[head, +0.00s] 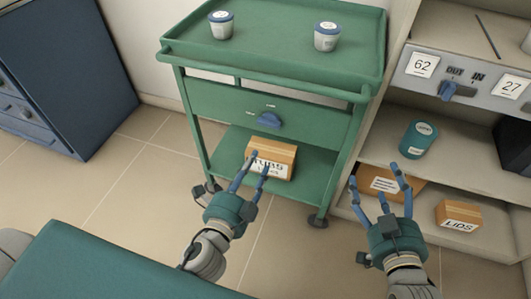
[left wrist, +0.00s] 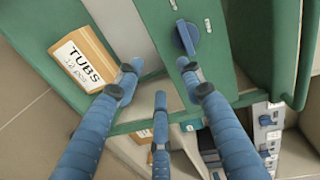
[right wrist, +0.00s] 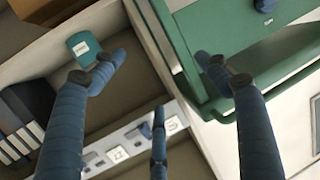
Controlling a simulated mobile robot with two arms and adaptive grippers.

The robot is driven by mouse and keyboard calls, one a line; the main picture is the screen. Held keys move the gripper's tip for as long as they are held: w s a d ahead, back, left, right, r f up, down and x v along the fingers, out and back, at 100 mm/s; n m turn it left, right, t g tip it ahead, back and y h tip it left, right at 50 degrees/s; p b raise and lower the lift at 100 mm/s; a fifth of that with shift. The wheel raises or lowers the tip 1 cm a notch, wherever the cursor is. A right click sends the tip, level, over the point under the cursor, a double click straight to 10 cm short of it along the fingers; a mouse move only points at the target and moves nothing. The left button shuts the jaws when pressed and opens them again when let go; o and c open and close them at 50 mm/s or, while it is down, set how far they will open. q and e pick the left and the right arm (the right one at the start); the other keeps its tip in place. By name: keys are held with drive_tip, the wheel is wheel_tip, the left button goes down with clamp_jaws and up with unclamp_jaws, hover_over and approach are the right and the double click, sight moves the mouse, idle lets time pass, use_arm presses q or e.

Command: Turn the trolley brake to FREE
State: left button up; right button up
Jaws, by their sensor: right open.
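The green trolley (head: 190,110) stands against the wall. A blue brake knob (head: 270,119) sits on its front panel, with small pale marks around it that are too small to read. The knob also shows in the left wrist view (left wrist: 187,37), beyond the fingertips and apart from them. My left gripper (head: 257,164) is open and empty, below and in front of the knob. My right gripper (head: 377,178) is open and empty, right of the trolley, in front of the shelving.
Two lidded tubs (head: 221,25) (head: 327,37) stand on the trolley top. A TUBS box (head: 275,152) is on its lower shelf. The shelving at right holds a teal jar (head: 417,140), a LIDS box (head: 459,214) and a switch panel (head: 475,85). A dark blue cabinet (head: 75,60) stands left; open floor lies between.

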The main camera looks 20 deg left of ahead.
sight(267, 126)
use_arm(q)
drive_tip(key=shift+m+t, duration=0.5)
drive_tip(key=shift+t, duration=0.2)
drive_tip(key=w+r, duration=0.1)
drive_tip(key=w, duration=0.2)
drive_tip(key=w+r, duration=0.1)
drive_tip(key=w, duration=0.3)
drive_tip(key=w+r, duration=0.1)
drive_tip(key=w, duration=0.2)
drive_tip(key=shift+w+r+b, duration=0.2)
drive_tip(key=shift+w+b, duration=0.1)
drive_tip(key=shift+b, duration=0.05)
use_arm(e)
drive_tip(key=shift+s+d+f+g+h, duration=0.15)
drive_tip(key=shift+s+d+f+g, duration=0.15)
drive_tip(key=shift+s, duration=0.3)
drive_tip(key=shift+s+d+f+g+h, duration=0.2)
drive_tip(key=shift+s+d+f, duration=0.1)
drive_tip(key=shift+s, duration=0.3)
use_arm(q)
clamp_jaws()
